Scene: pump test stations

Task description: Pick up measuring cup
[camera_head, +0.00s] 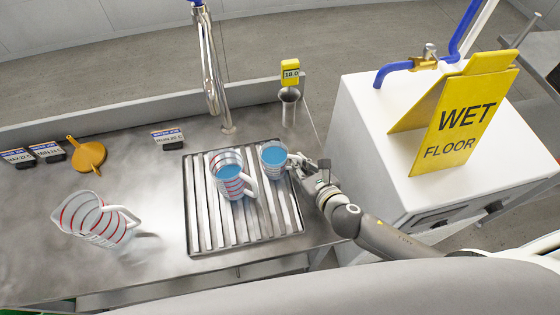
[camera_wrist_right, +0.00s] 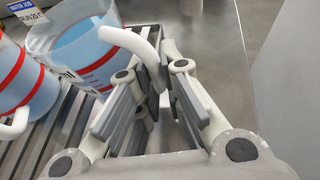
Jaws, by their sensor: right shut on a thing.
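A small measuring cup with blue liquid (camera_head: 273,160) stands at the right of the metal drain grate (camera_head: 202,236). My right gripper (camera_head: 301,166) reaches it from the right and is shut on its white handle. In the right wrist view the handle of this cup (camera_wrist_right: 92,52) passes between the fingers (camera_wrist_right: 157,92). A second measuring cup with blue liquid (camera_head: 230,182) stands just left of it on the grate. A clear measuring cup with red bands (camera_head: 92,218) stands on the counter at the left and looks empty. My left gripper is out of view.
A tall faucet (camera_head: 211,75) rises behind the grate. A yellow gauge reading 10.0 (camera_head: 290,73) is above a metal cylinder (camera_head: 288,105). An orange funnel (camera_head: 88,154) and several labels lie at left. A wet-floor sign (camera_head: 463,118) stands on the white cabinet (camera_head: 365,120).

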